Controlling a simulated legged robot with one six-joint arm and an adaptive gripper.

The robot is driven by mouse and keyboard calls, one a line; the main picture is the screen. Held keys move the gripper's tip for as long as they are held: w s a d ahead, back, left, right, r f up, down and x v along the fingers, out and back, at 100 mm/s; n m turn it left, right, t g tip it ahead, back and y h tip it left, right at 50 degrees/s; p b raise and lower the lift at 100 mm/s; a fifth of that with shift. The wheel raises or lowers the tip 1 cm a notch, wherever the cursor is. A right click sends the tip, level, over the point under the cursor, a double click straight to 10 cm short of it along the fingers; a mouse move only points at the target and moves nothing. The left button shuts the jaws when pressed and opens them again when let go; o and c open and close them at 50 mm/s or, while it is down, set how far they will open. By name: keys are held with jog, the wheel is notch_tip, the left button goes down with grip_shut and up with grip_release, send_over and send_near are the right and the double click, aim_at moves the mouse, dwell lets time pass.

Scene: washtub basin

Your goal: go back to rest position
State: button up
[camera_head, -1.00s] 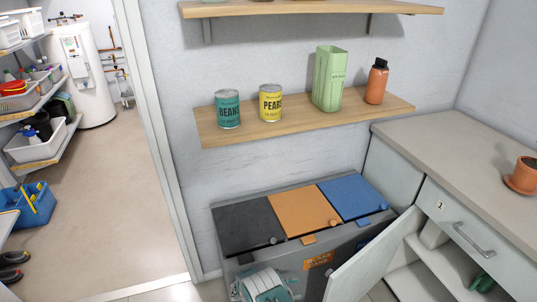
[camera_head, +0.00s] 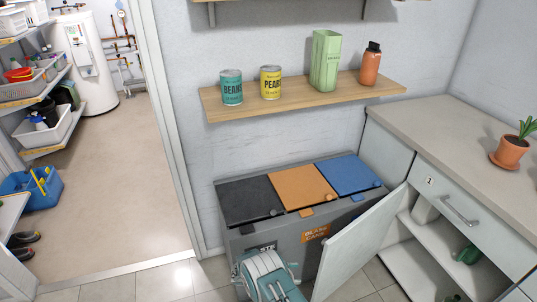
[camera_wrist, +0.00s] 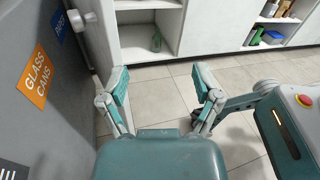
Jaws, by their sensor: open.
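My gripper (camera_wrist: 160,92) shows in the wrist view with its two teal and grey fingers spread apart and nothing between them. Beyond it are floor tiles and a low open cabinet. In the head view my folded arm shows at the bottom centre, in front of the grey bin unit (camera_head: 290,239); the fingertips cannot be made out there. The bin unit also stands close on the left in the wrist view, with an orange "GLASS CANS" label (camera_wrist: 35,77).
An open cabinet door (camera_head: 358,243) stands right of the bins, below the counter (camera_head: 440,135). A wall shelf (camera_head: 300,103) holds two cans, a green container (camera_head: 325,62) and an orange bottle (camera_head: 371,64). Open floor (camera_head: 120,170) lies through the doorway at left.

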jog(key=d+r+m+g+y, duration=0.2)
jog(key=r+m+y, duration=0.3)
jog(key=r, duration=1.1)
jog(key=d+r+m+g+y, duration=0.15)
jog(key=r+m+y, duration=0.3)
jog(key=r, duration=1.25)
jog(key=s+d+r+m+t+y, duration=0.3)
jog(key=s+r+m+y, duration=0.15)
jog(key=s+r, duration=0.75)
jog(key=s+r+m+t+y, duration=0.3)
jog(key=s+r+m+t, duration=0.1)
jog(key=s, duration=1)
jog(key=shift+s+a+m+t+y, duration=0.35)
jog(key=shift+m+t, duration=0.2)
jog(key=shift+m, duration=0.45)
jog(key=shift+w, duration=0.1)
